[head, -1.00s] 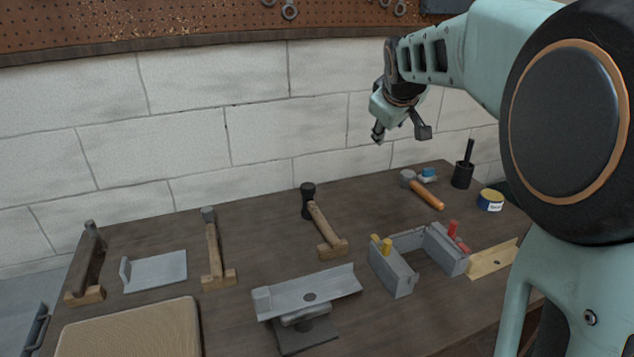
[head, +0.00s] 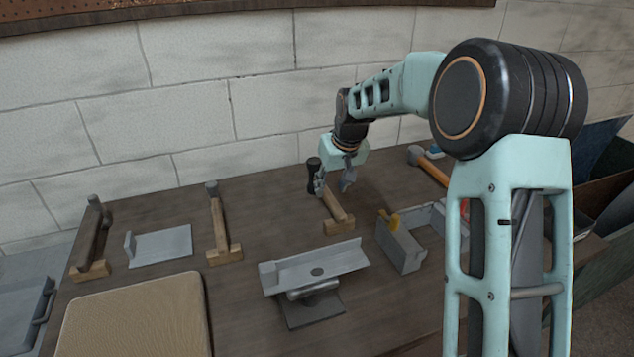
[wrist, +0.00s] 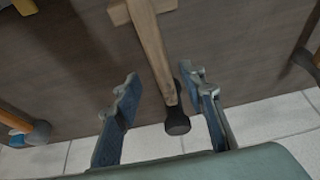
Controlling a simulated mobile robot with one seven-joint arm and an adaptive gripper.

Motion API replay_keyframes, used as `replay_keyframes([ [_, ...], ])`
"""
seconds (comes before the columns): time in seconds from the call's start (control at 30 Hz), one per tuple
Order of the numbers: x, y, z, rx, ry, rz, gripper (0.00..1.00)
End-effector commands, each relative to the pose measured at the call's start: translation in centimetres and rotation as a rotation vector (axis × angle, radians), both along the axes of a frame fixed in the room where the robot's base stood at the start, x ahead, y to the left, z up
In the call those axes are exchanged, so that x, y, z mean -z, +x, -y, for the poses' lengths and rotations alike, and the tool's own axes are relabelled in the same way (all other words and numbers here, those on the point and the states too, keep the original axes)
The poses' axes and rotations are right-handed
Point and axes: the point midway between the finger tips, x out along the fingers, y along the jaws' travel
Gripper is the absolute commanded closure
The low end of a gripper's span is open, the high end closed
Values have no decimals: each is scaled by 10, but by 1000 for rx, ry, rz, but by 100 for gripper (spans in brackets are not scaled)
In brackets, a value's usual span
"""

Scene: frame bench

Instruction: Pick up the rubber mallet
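The rubber mallet has a black head (head: 314,172) and a wooden handle (head: 337,208), and lies in the middle of the bench with its head toward the wall. The handle's near end is at a small wooden block. My gripper (head: 334,184) is low over the handle near the head, open and empty. In the wrist view my gripper (wrist: 160,80) has its fingers spread to either side of the mallet (wrist: 157,55), with the black head between them. I cannot tell how far the fingertips are above the bench.
Another hammer (head: 217,224) lies to the left, and a darker one (head: 91,236) at the far left. An orange-handled hammer (head: 432,169) lies right, partly behind my arm. A grey metal plate on a stand (head: 322,265) and a grey clamp-like block (head: 401,247) are in front.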

Motion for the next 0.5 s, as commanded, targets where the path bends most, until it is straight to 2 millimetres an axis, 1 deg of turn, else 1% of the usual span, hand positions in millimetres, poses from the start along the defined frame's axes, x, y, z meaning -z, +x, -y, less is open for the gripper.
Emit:
replay_keyframes([
  [0.2, 29, 11, -7, -3, 0, -3, 62],
  [0.3, 39, 15, -8, -1, 0, -2, 62],
  [0.5, 43, 17, -9, -1, 0, 1, 62],
])
